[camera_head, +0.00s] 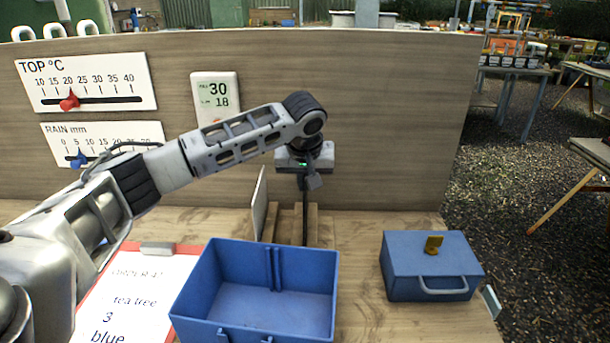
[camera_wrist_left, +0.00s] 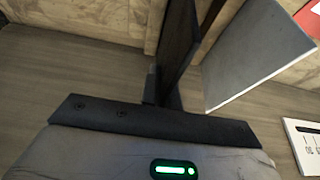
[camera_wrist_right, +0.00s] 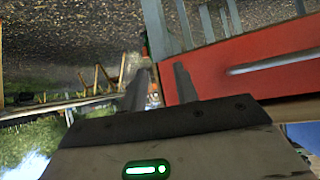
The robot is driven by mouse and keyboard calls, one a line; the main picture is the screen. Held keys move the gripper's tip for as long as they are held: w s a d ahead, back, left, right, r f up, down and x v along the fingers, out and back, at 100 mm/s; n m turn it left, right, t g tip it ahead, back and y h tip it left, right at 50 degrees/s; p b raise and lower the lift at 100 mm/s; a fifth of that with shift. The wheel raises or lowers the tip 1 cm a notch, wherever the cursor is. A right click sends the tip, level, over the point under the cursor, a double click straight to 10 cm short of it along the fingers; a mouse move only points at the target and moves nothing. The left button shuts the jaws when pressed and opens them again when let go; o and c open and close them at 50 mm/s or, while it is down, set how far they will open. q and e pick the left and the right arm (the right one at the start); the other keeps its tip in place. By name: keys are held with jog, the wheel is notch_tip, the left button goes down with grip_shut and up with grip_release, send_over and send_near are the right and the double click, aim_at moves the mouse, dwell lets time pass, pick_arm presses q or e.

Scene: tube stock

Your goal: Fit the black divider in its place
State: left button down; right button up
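The black divider (camera_head: 305,212) stands upright, edge-on, at a wooden rack (camera_head: 313,222) near the back board. In the left wrist view the dark panel (camera_wrist_left: 180,42) lies between my left fingers. My left gripper (camera_head: 311,180) points down at its top edge and looks closed on it. The open blue box (camera_head: 326,290) stands in front, with no divider in it. A pair of ribs shows on its back wall and slotted tabs at its front. My right gripper (camera_wrist_right: 161,82) is outside the head view; its fingers are apart with nothing between them.
A pale panel (camera_head: 260,205) stands left of the divider. A closed blue case (camera_head: 432,262) with a handle and a brass piece on its lid stands right. A red clipboard (camera_head: 140,290) lies left. Bare table lies between box and case. The wooden back board (camera_head: 400,130) rises behind.

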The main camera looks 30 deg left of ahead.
pick_arm(q)
jog(key=shift+f, duration=0.4)
jog(key=shift+f, duration=1.25)
jog(key=c, duration=1.6)
grip_release()
jog(key=b+v, duration=0.1)
jog(key=v, duration=1.5)
jog(key=shift+d+b, duration=0.1)
jog(key=shift+b, duration=0.2)
jog(key=shift+f, duration=0.1)
